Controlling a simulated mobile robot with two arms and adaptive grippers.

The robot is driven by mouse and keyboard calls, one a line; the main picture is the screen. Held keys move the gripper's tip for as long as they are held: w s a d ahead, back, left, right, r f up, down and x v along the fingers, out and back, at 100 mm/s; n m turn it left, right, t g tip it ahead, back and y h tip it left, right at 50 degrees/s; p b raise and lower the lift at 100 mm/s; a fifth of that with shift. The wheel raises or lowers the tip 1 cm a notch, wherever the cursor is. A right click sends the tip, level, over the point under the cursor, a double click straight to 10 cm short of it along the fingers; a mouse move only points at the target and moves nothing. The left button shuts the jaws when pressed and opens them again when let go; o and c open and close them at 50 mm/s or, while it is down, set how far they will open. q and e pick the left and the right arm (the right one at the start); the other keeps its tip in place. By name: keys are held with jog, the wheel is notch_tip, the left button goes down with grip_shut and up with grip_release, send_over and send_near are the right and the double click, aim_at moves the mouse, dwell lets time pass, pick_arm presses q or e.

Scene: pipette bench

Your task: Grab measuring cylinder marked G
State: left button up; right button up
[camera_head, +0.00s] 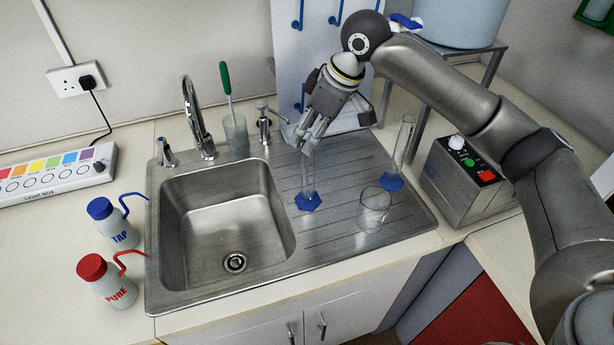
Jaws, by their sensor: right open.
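Two slim clear measuring cylinders with blue bases stand upright on the drainboard. The nearer-left cylinder (308,178) is beside the sink bowl, and its top is hidden behind my right gripper. The other cylinder (401,148) stands further right, fully visible. No letter can be read on either one. My right gripper (306,142) is open and points down over the top of the left cylinder. I cannot tell whether its fingers are around the cylinder or in front of it. My left gripper is not in view.
A clear beaker (373,209) stands on the drainboard (340,172) between and in front of the cylinders. A grey box with buttons (462,178) is at right. A tap (200,118) and a brush pot (236,135) are behind the sink; two wash bottles (112,226) stand left.

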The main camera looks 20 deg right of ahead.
jog(key=shift+a+f, duration=0.25)
jog(key=shift+f, duration=0.35)
jog(key=p, duration=0.2)
send_over(308, 172)
jog(key=w, duration=0.2)
notch_tip(308, 172, down, 4)
jog(key=shift+w+a+f, duration=0.15)
jog(key=shift+a+f, duration=0.15)
jog(key=shift+f, duration=0.3)
jog(key=c, duration=0.5)
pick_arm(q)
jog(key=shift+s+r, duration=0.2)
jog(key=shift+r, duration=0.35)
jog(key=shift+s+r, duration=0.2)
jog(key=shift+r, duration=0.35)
pick_arm(e)
grip_shut()
